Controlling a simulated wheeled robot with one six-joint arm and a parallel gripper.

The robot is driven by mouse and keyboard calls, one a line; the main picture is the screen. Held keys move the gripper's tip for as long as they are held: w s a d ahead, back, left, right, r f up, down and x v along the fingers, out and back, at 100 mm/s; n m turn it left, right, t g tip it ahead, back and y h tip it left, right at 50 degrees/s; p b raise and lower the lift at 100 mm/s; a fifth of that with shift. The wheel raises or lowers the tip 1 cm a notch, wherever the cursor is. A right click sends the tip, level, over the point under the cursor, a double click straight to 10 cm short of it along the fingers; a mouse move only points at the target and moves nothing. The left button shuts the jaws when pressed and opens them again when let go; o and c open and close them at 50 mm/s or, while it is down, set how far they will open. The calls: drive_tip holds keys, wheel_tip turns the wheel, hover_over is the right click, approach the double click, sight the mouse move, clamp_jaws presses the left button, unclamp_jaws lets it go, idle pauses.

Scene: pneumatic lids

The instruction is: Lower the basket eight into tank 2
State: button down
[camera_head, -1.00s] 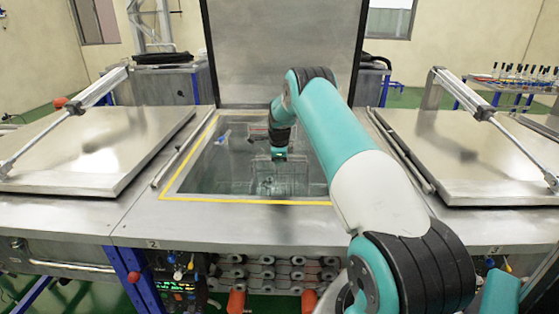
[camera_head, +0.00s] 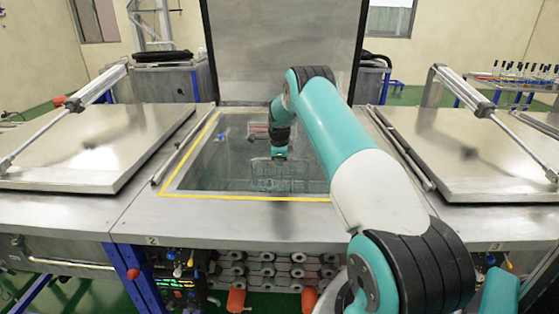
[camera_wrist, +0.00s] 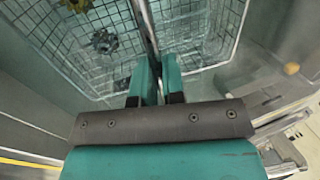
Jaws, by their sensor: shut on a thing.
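Tank 2 (camera_head: 190,195), with a yellow border around its opening, stands open in the middle of the head view. Its raised lid (camera_head: 285,50) stands upright behind it. My gripper (camera_head: 280,158) points down over the opening, shut on a wire basket (camera_head: 240,178) that shows faintly inside the tank area. In the wrist view my gripper (camera_wrist: 158,82) holds the basket (camera_wrist: 205,30) by a bar at its middle. Metal parts (camera_wrist: 103,40) lie in the basket's left half. The basket's underside is hidden, and its number cannot be read.
Closed metal lids lie on the left (camera_head: 90,150) and right (camera_head: 470,155), with lid cylinders (camera_head: 70,112) above them. A control panel (camera_head: 178,285) is below the front edge. A rack of bottles (camera_head: 520,72) stands at the far right.

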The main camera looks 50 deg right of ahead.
drive_tip(key=shift+f+b, duration=0.4)
drive_tip(key=shift+f, duration=0.2)
drive_tip(key=shift+s+a+f+b, duration=0.1)
drive_tip(key=shift+s+f+b, duration=0.1)
drive_tip(key=shift+f+b, duration=0.25)
idle(0.6)
drive_tip(key=c, duration=1.1)
unclamp_jaws()
drive_tip(key=shift+w+f, duration=0.15)
drive_tip(key=d+p+v, duration=0.1)
drive_tip(key=p+v, duration=0.1)
drive_tip(key=v, duration=0.7)
drive_tip(key=w+d+p+v, duration=0.1)
drive_tip(key=p+v, duration=0.1)
drive_tip(key=v, duration=0.8)
drive_tip(key=w+d+r+p+v, duration=0.1)
drive_tip(key=p+v, duration=0.1)
drive_tip(key=v, duration=0.8)
drive_tip(key=shift+w+r, duration=0.1)
